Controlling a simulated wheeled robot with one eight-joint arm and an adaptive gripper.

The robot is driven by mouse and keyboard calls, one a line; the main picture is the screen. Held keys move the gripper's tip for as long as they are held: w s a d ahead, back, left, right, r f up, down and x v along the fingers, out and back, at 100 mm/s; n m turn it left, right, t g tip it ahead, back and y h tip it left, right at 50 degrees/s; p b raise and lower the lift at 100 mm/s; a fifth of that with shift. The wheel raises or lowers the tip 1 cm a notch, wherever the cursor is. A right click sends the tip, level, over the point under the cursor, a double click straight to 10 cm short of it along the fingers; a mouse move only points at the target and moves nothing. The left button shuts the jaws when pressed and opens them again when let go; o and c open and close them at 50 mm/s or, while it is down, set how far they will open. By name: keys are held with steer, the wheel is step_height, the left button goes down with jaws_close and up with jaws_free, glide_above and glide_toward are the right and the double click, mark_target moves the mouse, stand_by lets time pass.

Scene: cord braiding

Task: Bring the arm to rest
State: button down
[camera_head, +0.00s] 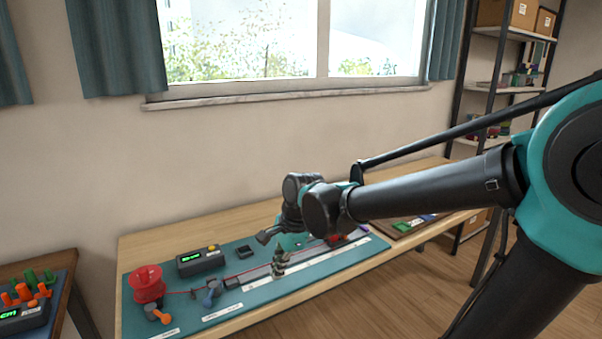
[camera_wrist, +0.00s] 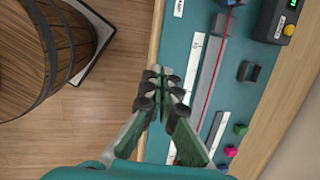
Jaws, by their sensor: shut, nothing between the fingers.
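My gripper (camera_head: 281,266) hangs over the front part of the teal work mat (camera_head: 240,308) in the head view, with the arm reaching in from the right. In the wrist view my gripper (camera_wrist: 160,78) has its fingertips together, with nothing between them. It appears above the table's front edge, apart from the red cord (camera_wrist: 210,85). The red cord also shows in the head view, running from the red spool (camera_head: 147,287) along the mat. My wrist hides part of the mat's far end.
A black device with a green display (camera_head: 201,261) and a small dark block (camera_head: 245,252) stand behind the cord. An orange-and-blue clamp-like piece (camera_head: 157,313) lies near the spool. A wooden barrel (camera_wrist: 48,60) stands beside the table. A shelf rack (camera_head: 497,90) is at the right.

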steer(key=s+d+f+n+t+h, duration=0.1)
steer(key=d+f+n, duration=0.2)
steer(key=d, duration=0.5)
steer(key=s+d+f+n+t+h, duration=0.1)
steer(key=d+f+n, duration=0.3)
steer(key=d, duration=0.5)
steer(key=s+d+f+n+t+h, duration=0.1)
steer(key=d+f+n, duration=0.3)
steer(key=d, duration=0.5)
steer(key=shift+s+d+n, duration=0.2)
steer(key=shift+s+n, duration=0.15)
steer(key=shift+n, duration=0.25)
